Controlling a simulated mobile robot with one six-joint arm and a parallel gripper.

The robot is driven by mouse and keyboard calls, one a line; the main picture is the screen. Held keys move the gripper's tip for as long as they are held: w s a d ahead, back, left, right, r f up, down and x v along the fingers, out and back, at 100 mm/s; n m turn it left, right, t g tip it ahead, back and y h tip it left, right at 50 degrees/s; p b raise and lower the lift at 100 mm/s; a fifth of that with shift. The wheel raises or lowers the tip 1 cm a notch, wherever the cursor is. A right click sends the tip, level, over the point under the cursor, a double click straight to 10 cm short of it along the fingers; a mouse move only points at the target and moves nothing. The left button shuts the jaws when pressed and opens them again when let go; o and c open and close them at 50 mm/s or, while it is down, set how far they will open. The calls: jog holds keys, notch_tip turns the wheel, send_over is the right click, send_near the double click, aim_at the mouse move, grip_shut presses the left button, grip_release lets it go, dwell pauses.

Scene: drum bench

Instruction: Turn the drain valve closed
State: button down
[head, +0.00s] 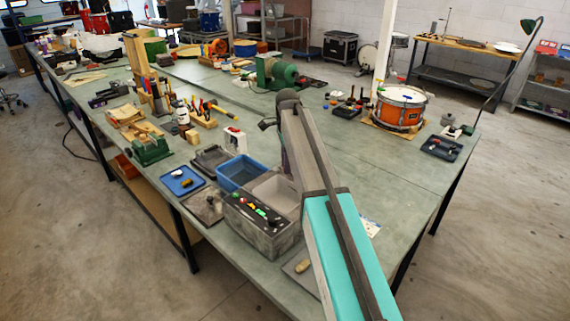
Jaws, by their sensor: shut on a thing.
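A grey basin unit (262,230) stands at the near end of the long bench, with a pale sink and a dark front panel bearing small coloured knobs. I cannot make out the drain valve; it may be hidden behind my arm or too small to tell. My arm rises from the bottom right and crosses the right side of the basin unit. Its far joint is above the bench behind the sink. My gripper is hidden behind the arm, so its jaws and anything in them do not show.
A blue bin (240,173) and a blue tray (182,181) lie left of the basin unit. A green machine (276,72) stands farther back. An orange drum (400,107) stands at the right. The bench right of my arm is mostly clear.

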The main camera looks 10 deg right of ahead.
jog(key=shift+s+d+f+n, duration=0.1)
jog(key=shift+s+d+n, duration=0.1)
jog(key=shift+n, duration=0.3)
jog(key=n, duration=0.2)
jog(key=shift+d+n, duration=0.15)
jog(key=shift+n, duration=0.15)
jog(key=n, duration=0.5)
jog(key=shift+w, duration=0.1)
jog(key=n, duration=0.4)
jog(key=shift+d+n+g+y+p, duration=0.1)
jog(key=shift+n+g+y+p, duration=0.2)
jog(key=shift+n, duration=0.1)
jog(key=shift+w+n, duration=0.15)
jog(key=shift+n, duration=1.75)
jog(key=c, duration=1.6)
grip_release()
jog(key=shift+r, duration=0.25)
